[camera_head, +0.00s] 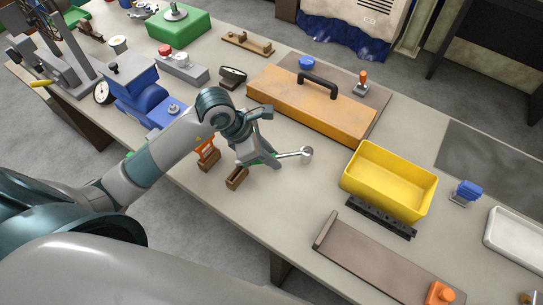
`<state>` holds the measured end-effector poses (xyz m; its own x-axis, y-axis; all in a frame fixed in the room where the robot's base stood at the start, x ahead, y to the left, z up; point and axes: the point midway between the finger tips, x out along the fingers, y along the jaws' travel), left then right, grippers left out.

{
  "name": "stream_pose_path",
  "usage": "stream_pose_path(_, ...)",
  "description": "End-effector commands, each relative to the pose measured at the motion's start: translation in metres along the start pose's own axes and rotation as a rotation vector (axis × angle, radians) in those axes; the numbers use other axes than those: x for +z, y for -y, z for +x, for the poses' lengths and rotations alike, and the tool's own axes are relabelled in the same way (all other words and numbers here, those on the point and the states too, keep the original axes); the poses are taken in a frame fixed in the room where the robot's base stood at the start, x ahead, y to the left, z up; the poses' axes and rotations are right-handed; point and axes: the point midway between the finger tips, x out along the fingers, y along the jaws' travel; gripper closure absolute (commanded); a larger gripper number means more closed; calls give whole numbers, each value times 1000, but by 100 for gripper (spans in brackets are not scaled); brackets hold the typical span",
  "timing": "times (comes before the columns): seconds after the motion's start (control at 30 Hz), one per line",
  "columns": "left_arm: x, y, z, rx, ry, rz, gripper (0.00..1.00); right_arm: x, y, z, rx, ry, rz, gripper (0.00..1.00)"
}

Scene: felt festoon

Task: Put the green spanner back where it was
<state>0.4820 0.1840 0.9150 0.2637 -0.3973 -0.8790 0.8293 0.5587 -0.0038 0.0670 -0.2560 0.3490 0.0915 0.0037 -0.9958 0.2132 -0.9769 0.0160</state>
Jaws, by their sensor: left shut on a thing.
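My left gripper (268,162) is over the middle of the workbench, shut on the green spanner (291,155). The spanner's grey shaft and rounded end stick out to the right of the fingers. A little green shows between the fingers; the rest of the handle is hidden by the gripper. I cannot tell whether the spanner touches the bench. A brown block (236,179) sits just below and left of the gripper. Another brown block (209,161), with an orange item (205,146) at it, stands farther left. My right gripper is not in view.
An orange case (300,105) with a black handle lies behind the gripper. A yellow bin (390,206) stands to the right, a black rail (381,217) before it. A brown tray (375,262) lies near the front edge. Bench between gripper and bin is mostly clear.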

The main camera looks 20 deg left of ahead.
Motion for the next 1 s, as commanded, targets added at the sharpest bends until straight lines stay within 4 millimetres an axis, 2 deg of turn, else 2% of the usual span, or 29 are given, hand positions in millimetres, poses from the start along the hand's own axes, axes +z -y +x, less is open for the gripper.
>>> stream_pose_path(0.3, -4, 0, 7, 1, 1, 1, 100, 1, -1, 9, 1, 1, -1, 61)
stream_pose_path(0.33, -3, 0, 6, 1, 0, 1, 75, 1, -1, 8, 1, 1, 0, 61)
stream_pose_path(0.4, -3, 0, 6, 1, 0, 0, 63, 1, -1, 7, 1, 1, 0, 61)
stream_pose_path(0.77, -2, 0, 4, 0, 0, 0, 63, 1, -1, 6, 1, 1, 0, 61)
stream_pose_path(0.97, 2, 0, -4, 0, 1, 0, 63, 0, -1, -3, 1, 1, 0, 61)
stream_pose_path(1.0, 0, -1, -6, 3, 2, 2, 63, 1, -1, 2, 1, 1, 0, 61)
